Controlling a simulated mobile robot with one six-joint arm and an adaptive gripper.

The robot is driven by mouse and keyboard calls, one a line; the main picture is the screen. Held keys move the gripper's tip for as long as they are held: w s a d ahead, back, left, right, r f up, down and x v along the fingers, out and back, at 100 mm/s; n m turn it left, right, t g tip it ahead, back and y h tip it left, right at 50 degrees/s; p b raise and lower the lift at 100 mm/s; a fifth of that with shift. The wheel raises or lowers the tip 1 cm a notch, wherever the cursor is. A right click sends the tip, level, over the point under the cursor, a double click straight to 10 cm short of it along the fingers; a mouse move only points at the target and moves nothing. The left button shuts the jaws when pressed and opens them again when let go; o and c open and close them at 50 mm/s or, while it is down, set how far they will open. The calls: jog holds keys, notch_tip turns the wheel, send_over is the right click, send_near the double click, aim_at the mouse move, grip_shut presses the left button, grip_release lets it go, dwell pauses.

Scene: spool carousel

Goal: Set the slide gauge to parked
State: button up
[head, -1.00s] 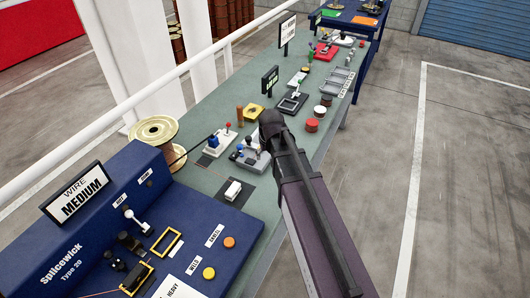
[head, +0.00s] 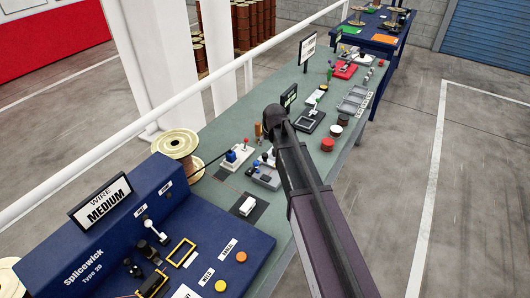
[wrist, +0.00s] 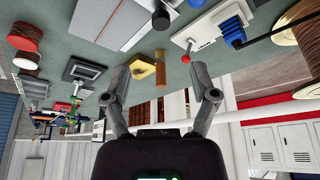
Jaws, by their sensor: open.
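No label that I can read names the slide gauge, so I cannot tell which fixture it is. Two candidates stand mid-bench. One is a white plate (head: 226,164) with a blue block (head: 234,156) and a red-knobbed lever (head: 246,142); its red knob also shows in the wrist view (wrist: 185,59). The other is a grey fixture (head: 262,177) beside it, partly behind my arm. My gripper (wrist: 165,92) is open and empty. A brown cylinder (wrist: 160,72) and a yellow block (wrist: 142,76) appear between its fingers, apparently beyond them. The arm hides the gripper in the head view.
A blue Splicewick machine (head: 150,230) fills the near end of the green bench (head: 290,92). A white rail (head: 225,75) runs along the bench's left side. Red and white round pots (head: 328,144) and grey trays (head: 352,104) stand farther right. Open floor (head: 480,200) lies right.

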aim_at(265, 155)
jog(key=shift+w+a+r, duration=0.1)
jog(key=shift+w, duration=0.2)
jog(key=b+x, duration=1.2)
jog(key=x, duration=0.1)
jog(key=shift+w+f+b, duration=0.15)
jog(key=shift+f+b, duration=0.25)
dwell(0.6)
grip_shut()
dwell(0.3)
